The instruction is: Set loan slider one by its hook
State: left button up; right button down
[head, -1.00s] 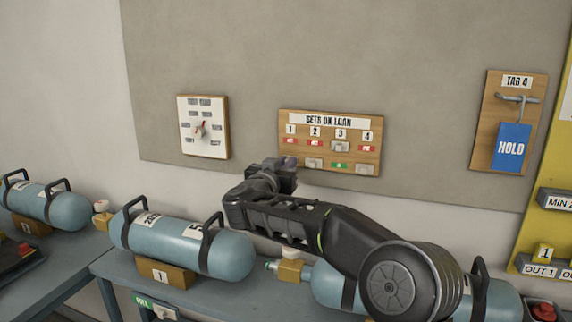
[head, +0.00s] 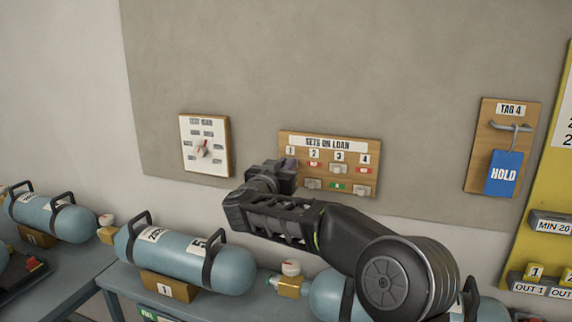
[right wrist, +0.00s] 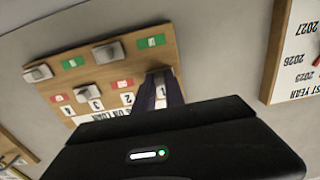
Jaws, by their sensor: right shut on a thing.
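The wooden loan board (head: 330,147), headed SETS ON LOAN, hangs on the grey wall panel with slots numbered 1 to 4. My right gripper (head: 290,166) is at slot one, and hides that slider in the head view. In the right wrist view, the gripper's fingers (right wrist: 160,88) are shut on slider one just beside the number 1 label. A green label (right wrist: 150,41) is uncovered at the slot's lower end. Slider one itself is mostly hidden between the fingers. Slider three (head: 338,169) is up; sliders two (head: 313,184) and four (head: 361,190) are down. My left gripper is not in view.
A white dial board (head: 205,145) hangs left of the loan board. A TAG 4 board (head: 484,150) with a blue HOLD tag (head: 504,173) hangs at right. Blue cylinders (head: 180,257) lie on the bench below my right arm.

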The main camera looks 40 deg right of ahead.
jog(key=shift+r, duration=0.35)
jog(key=c, duration=1.7)
grip_release()
jog(key=shift+c, duration=0.2)
jog(key=o, duration=0.3)
jog(key=shift+f, duration=0.15)
jog(key=shift+o, duration=0.2)
jog(key=shift+a, duration=0.1)
jog(key=b+v, duration=0.2)
jog(key=v, duration=0.5)
jog(key=shift+s+a, duration=0.2)
jog(key=shift+a, duration=0.1)
